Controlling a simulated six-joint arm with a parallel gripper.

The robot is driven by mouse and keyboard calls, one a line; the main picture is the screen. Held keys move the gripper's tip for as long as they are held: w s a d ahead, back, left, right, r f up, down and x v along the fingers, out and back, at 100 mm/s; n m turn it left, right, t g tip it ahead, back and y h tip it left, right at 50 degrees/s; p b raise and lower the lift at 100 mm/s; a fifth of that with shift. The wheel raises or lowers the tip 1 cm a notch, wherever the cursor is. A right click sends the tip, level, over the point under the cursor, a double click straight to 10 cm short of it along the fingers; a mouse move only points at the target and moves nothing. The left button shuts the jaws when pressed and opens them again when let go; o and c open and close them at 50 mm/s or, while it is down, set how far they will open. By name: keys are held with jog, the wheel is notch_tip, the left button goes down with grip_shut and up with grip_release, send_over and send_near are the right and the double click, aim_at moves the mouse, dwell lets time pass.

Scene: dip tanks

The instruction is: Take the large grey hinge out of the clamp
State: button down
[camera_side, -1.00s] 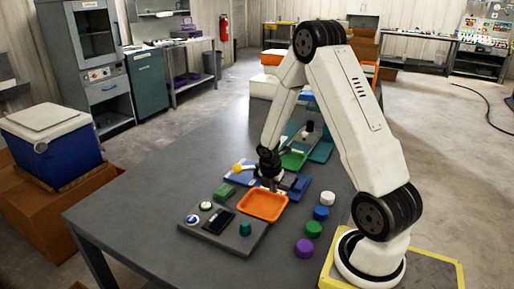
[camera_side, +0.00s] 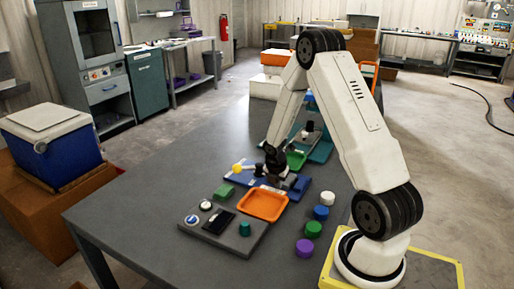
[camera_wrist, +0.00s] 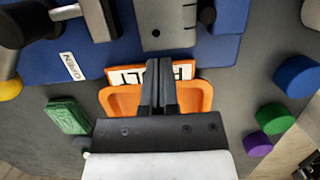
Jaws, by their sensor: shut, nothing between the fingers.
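A flat grey metal plate with small holes (camera_wrist: 165,20), apparently the large grey hinge, lies on the blue base (camera_wrist: 120,58) at the top of the wrist view. The clamp (camera_wrist: 95,15) is dark with a pale bar, at the upper left beside an OPEN label. Its yellow knob (camera_side: 237,168) shows in the side view. Whether the clamp presses on the plate cannot be told. My gripper (camera_wrist: 161,64) is shut and empty. In the wrist view its fingertips overlap the label of the orange tray, just below the plate's edge. In the side view my gripper (camera_side: 277,181) partly hides the plate.
The orange tray (camera_side: 246,209) looks empty. A green block (camera_side: 224,192) and a grey button panel (camera_side: 190,235) are nearby. Several coloured round pieces, including a purple one (camera_side: 305,248), stand at the right. The table's left side is clear.

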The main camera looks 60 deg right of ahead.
jog(key=shift+d, duration=1.9)
jog(key=shift+a, duration=0.15)
jog(key=shift+a, duration=0.6)
jog(key=a, duration=0.2)
jog(key=shift+a+r, duration=0.2)
jog(key=shift+a, duration=0.15)
jog(key=v, duration=0.9)
jog(key=shift+r, duration=0.35)
jog(key=shift+a, duration=0.1)
